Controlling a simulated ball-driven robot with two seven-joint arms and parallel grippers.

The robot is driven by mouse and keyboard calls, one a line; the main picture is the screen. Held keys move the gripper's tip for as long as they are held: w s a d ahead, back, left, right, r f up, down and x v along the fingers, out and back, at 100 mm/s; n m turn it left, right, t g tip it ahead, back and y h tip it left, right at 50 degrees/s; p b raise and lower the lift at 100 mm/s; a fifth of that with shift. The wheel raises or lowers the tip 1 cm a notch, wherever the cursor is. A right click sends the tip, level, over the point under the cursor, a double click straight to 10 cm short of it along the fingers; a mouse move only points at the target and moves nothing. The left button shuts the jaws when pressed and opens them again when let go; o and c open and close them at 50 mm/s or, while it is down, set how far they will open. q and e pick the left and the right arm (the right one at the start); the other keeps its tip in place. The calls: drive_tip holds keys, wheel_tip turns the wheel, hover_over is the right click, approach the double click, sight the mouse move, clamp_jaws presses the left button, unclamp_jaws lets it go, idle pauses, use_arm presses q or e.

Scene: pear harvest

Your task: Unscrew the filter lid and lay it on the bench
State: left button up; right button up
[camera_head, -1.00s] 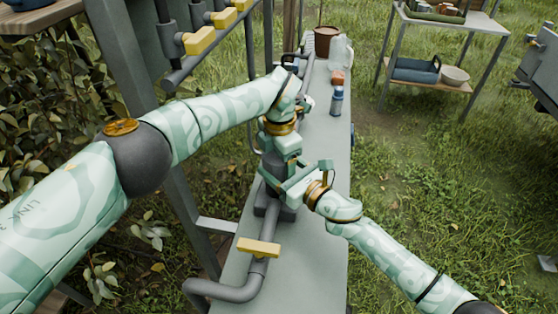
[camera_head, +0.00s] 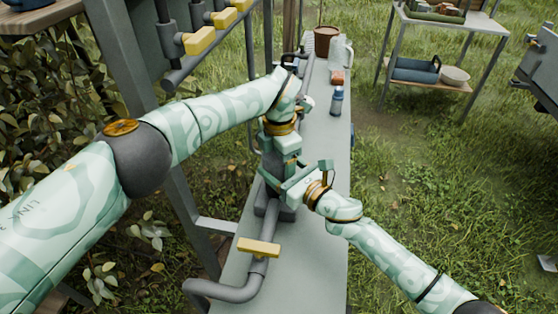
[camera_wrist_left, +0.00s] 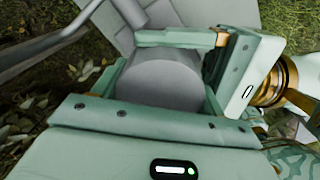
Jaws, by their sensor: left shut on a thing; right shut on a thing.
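The filter stands upright on the grey bench (camera_head: 315,225), its dark body (camera_head: 274,167) partly hidden by my grippers. My left gripper (camera_head: 280,150) points down over the top of the filter and is shut on the lid. In the left wrist view the lid is a grey round cylinder (camera_wrist_left: 160,78) between the fingers of my left gripper (camera_wrist_left: 162,95). My right gripper (camera_head: 290,185) comes from the right, lower down, and is shut on the filter body. The lid's seam with the body is hidden.
A grey pipe with a yellow handle (camera_head: 259,247) runs along the near bench. The bench's right side is clear.

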use_arm(q)
drive_tip(key=shift+w+r, duration=0.1)
use_arm(e)
drive_tip(key=shift+f, duration=0.1)
use_arm(q)
drive_tip(key=o, duration=1)
drive_tip(key=shift+o, duration=0.4)
wheel_tip(320, 180, up, 4)
drive_tip(key=shift+d+r, duration=0.1)
drive_tip(key=shift+r, duration=0.1)
use_arm(e)
drive_tip(key=o, duration=1.9)
drive_tip(key=shift+o, duration=0.2)
drive_tip(key=shift+s+d, duration=0.1)
